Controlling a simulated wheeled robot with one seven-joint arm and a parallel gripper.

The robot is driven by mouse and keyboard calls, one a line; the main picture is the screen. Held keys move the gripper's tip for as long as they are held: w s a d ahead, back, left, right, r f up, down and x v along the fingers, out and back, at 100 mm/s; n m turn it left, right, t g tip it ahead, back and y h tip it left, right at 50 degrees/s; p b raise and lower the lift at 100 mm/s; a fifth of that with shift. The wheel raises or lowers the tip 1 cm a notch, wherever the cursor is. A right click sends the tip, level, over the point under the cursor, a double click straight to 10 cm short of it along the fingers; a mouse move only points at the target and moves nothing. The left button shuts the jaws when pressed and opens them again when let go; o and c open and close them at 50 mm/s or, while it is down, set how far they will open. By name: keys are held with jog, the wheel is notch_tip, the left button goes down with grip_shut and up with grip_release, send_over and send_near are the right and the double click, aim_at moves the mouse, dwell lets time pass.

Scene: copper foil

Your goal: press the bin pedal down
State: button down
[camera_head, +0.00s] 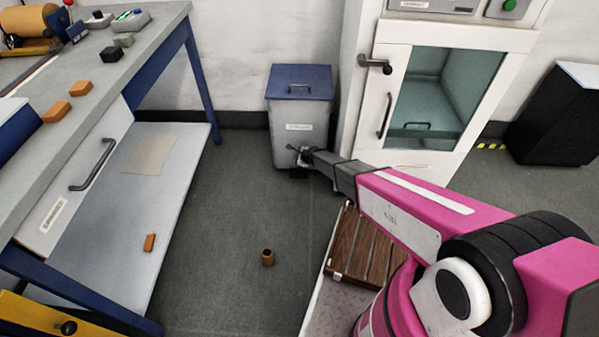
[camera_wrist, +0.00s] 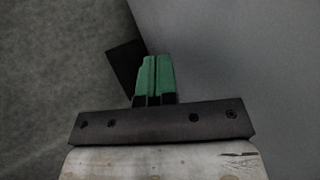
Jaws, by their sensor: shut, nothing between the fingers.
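The grey bin (camera_head: 290,122) with a blue lid (camera_head: 300,79) stands against the back wall, and its lid is shut. Its black pedal (camera_head: 298,173) sticks out low at the front, partly hidden by my gripper. My gripper (camera_head: 301,157) is at the bin's lower front, just above the pedal in the picture. In the wrist view the green fingers (camera_wrist: 155,78) of my gripper are together and empty. The dark pedal (camera_wrist: 124,64) shows beyond and left of the fingertips, partly covered by them. The bin's grey front (camera_wrist: 230,55) fills the right side. I cannot tell whether the fingers touch the pedal.
A white cabinet (camera_head: 360,113) with a glass door stands right of the bin. A blue-framed workbench (camera_head: 170,50) with a low shelf (camera_head: 165,205) runs along the left. A small brown cup (camera_head: 268,257) stands on the floor. The floor before the bin is otherwise clear.

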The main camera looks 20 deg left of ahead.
aim_at(297, 173)
jog(key=shift+f, duration=4.4)
jog(key=shift+f, duration=0.1)
jog(key=shift+f, duration=0.3)
jog(key=shift+w+f, duration=0.1)
jog(key=shift+f, duration=1.3)
jog(key=shift+r, duration=0.25)
dwell(0.4)
jog(key=shift+r, duration=1.65)
